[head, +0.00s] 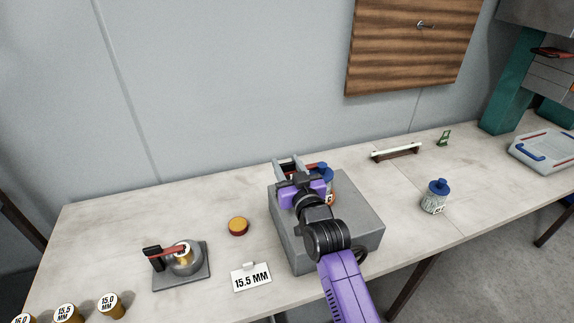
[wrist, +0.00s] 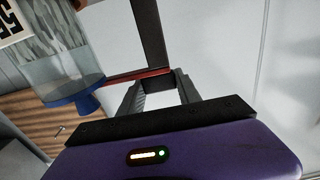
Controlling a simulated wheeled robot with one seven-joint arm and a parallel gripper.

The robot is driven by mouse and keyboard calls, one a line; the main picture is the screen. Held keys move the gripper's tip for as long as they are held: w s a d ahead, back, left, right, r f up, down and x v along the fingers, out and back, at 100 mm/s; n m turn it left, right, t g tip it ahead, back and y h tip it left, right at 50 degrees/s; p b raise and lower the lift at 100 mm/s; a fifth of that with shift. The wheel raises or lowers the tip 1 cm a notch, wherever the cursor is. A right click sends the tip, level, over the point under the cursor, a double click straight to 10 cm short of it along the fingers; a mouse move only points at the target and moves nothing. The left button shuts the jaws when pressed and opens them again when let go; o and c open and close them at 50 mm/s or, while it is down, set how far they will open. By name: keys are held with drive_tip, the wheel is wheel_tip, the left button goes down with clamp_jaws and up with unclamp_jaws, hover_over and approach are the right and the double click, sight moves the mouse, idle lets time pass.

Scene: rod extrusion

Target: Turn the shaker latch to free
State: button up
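The shaker (head: 350,232) is a grey block on the bench. A jar with a blue lid (head: 326,172) stands on it, partly hidden by my arm. The shaker latch shows as a red bar (head: 314,166) beside the jar; in the wrist view the red bar (wrist: 140,76) meets a dark upright handle (wrist: 150,35). My gripper (head: 288,161) is over the shaker's back left. In the wrist view its fingers (wrist: 157,80) are apart, with the latch handle's end lined up between their tips. I cannot tell whether they touch it. The jar (wrist: 62,68) appears upside down there, left of the fingers.
Left of the shaker are an orange-topped puck (head: 238,227), a "15.5 MM" card (head: 251,277) and a grey device (head: 182,268) with a red lever. Another blue-lidded jar (head: 434,198) stands to the right. The wall rises close behind the bench.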

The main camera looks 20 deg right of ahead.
clamp_jaws()
drive_tip(key=shift+d, duration=0.1)
